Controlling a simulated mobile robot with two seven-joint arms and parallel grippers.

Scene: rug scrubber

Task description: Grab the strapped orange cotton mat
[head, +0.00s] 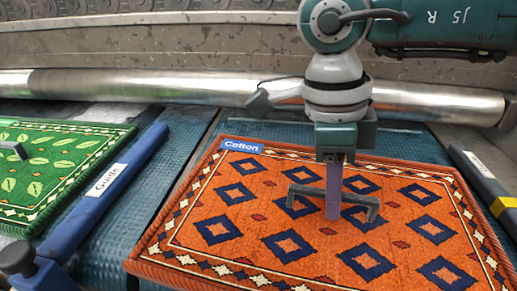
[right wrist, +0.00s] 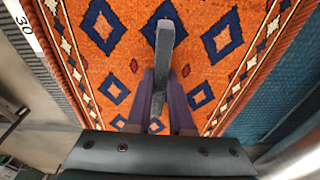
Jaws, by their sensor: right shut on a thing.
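The orange cotton mat (head: 285,247) lies on the blue belt, with dark blue diamonds and a blue "Cotton" label (head: 241,147). A grey strap handle (head: 305,189) stands up from its middle. My right gripper (head: 334,208) points down over the mat and is shut on this strap. In the right wrist view, the strap (right wrist: 165,42) runs between the purple fingers (right wrist: 163,105), with the orange mat (right wrist: 125,42) behind. The mat looks flat on the belt. My left gripper is out of view.
A green leaf-patterned mat (head: 65,160) lies at the left, beyond a blue bar labelled "Guide" (head: 105,180). Another guide bar (head: 482,178) flanks the orange mat at right. A metal roller (head: 170,86) crosses behind. Bare belt (head: 140,215) shows between the mats.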

